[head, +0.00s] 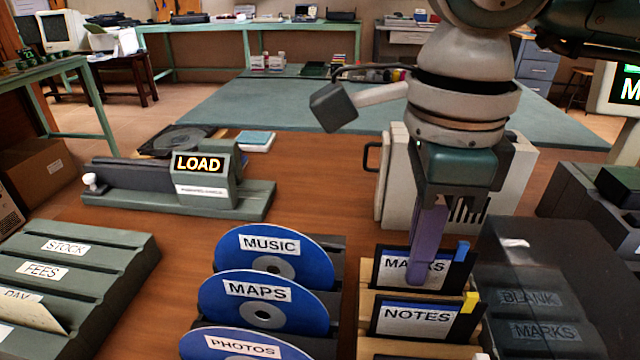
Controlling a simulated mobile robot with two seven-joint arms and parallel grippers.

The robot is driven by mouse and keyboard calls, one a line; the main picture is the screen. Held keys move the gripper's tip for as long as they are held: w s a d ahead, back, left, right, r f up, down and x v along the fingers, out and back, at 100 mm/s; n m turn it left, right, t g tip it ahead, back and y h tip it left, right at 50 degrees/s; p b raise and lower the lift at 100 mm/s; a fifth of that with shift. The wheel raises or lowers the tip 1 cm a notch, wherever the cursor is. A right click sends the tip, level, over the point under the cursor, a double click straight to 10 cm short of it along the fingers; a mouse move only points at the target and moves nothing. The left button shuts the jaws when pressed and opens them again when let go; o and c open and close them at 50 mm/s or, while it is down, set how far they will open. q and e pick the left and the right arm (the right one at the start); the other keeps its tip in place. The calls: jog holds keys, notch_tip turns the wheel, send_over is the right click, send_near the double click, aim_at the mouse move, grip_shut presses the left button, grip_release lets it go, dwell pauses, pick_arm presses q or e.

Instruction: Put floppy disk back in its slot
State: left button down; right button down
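A black floppy disk labelled MARKS (393,267), with a blue corner tab, stands in a pale wooden rack (368,305). A second floppy disk, NOTES (418,318), with a yellow tab, stands in front of it. My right gripper (428,270) points down at the MARKS disk. One purple finger crosses the front of its label. The other finger is hidden, so I cannot tell whether the gripper grips the disk. Whether the disk is fully down in its slot is hidden too. My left gripper is not in view.
Blue discs MUSIC (310,247), MAPS (300,300) and PHOTOS stand left of the rack. A dark box (540,260) with BLANK and MARKS labels stands close right. A LOAD device (205,180) and a pale case (395,180) stand behind. Open wood lies between them.

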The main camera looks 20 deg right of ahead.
jog(key=c, duration=1)
grip_release()
notch_tip(320, 180, up, 8)
jog(key=p, duration=0.6)
